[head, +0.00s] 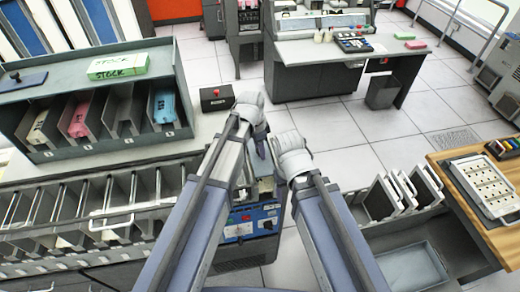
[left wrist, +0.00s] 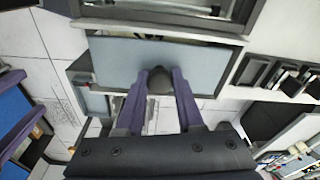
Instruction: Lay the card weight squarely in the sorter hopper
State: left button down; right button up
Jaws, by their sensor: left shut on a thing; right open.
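My left gripper (head: 262,148) is out over the middle of the head view. In the left wrist view its two purple fingers (left wrist: 160,82) are shut on a dark round knob (left wrist: 159,79), which I take for the card weight's. A flat grey-blue plate (left wrist: 115,60) shows behind the knob; I cannot tell whether it is the weight's body or a surface below. My right gripper (head: 288,152) is open beside the left, its fingertips mostly hidden. A machine with a blue control panel (head: 262,222) stands below, partly hidden by my arms. I cannot make out the sorter hopper surely.
A card rack with sloped bins (head: 50,155) and a row of open pockets (head: 130,205) fill the left. A green stock box (head: 118,66) tops the rack. A grey tray (head: 412,268) and a wooden table (head: 450,160) are at right. Floor shows beyond my grippers.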

aim_at(260, 164)
pick_arm(q)
jog(key=shift+f, duration=0.2)
notch_tip(260, 164, down, 8)
jog(key=b, duration=0.8)
jog(key=shift+r, duration=0.1)
dwell(0.4)
jog(key=shift+c, duration=2.3)
grip_release()
jog(key=r+p, duration=0.5)
jog(key=a+r+p, duration=0.1)
jog(key=r+p, duration=0.1)
jog(key=shift+s+r, duration=0.25)
jog(key=shift+r, duration=0.1)
